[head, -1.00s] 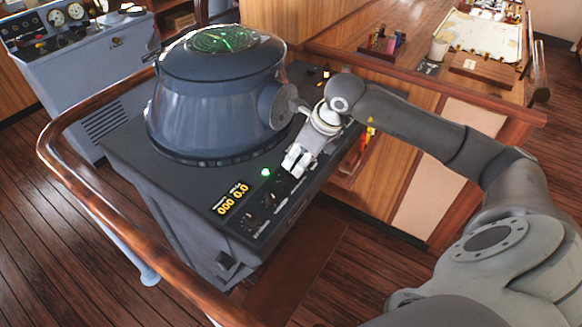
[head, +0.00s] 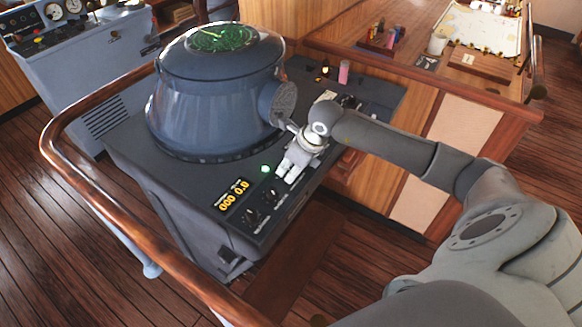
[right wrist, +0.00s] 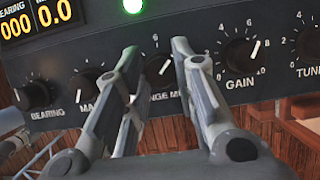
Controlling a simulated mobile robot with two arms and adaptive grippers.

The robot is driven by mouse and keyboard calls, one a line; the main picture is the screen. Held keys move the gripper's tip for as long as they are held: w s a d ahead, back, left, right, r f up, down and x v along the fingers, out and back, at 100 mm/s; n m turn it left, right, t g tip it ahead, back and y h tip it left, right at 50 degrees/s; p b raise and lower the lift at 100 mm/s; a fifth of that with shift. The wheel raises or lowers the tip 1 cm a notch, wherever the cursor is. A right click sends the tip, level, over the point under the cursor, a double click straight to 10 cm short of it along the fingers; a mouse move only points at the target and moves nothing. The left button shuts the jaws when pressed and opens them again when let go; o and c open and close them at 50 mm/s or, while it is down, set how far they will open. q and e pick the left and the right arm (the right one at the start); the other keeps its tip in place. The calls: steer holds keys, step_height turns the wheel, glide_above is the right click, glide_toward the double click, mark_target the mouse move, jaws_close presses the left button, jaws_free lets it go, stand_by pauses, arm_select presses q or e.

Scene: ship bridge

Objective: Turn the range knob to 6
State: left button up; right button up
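The range knob (right wrist: 160,70) is a black knob with a white pointer line on the dark console panel, its label partly hidden by my fingers. The pointer leans up and to the right, and a 6 shows above the knob. My right gripper (right wrist: 157,53) is open, with one finger on each side of the knob in the right wrist view; I cannot tell whether they touch it. In the head view my right gripper (head: 287,172) is over the console's front edge and hides the knob. My left gripper is not in view.
The bearing knob (right wrist: 30,95) and marker knob (right wrist: 88,80) are on the left, the gain knob (right wrist: 240,52) and tune knob (right wrist: 309,45) on the right. A green lamp (head: 265,169) and yellow display (head: 233,195) lie beside them. A wooden rail (head: 100,218) surrounds the console.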

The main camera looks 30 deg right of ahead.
steer(key=c, duration=0.3)
steer(key=shift+f+n+b, duration=0.1)
steer(key=shift+n+b, duration=0.2)
steer(key=shift+b, duration=0.15)
steer(key=shift+c, duration=0.2)
steer(key=n+b, duration=0.2)
steer(key=b, duration=0.1)
steer(key=n+g+y+b, duration=0.1)
steer(key=n+b, duration=0.1)
steer(key=b, duration=0.1)
steer(key=shift+w+d+f+n+y+b, duration=0.1)
steer(key=shift+w+n+y+b, duration=0.05)
steer(key=shift+n+y+b, duration=0.2)
steer(key=shift+r+n+g+y+b, duration=0.1)
steer(key=shift+n+g+y+b, duration=0.15)
steer(key=shift+n+b, duration=0.55)
steer(key=shift+r+n+g+y+b, duration=0.1)
steer(key=shift+n+g+b, duration=0.25)
steer(key=shift+n+b, duration=0.45)
steer(key=shift+n, duration=0.25)
steer(key=o, duration=1)
steer(key=shift+r, duration=0.1)
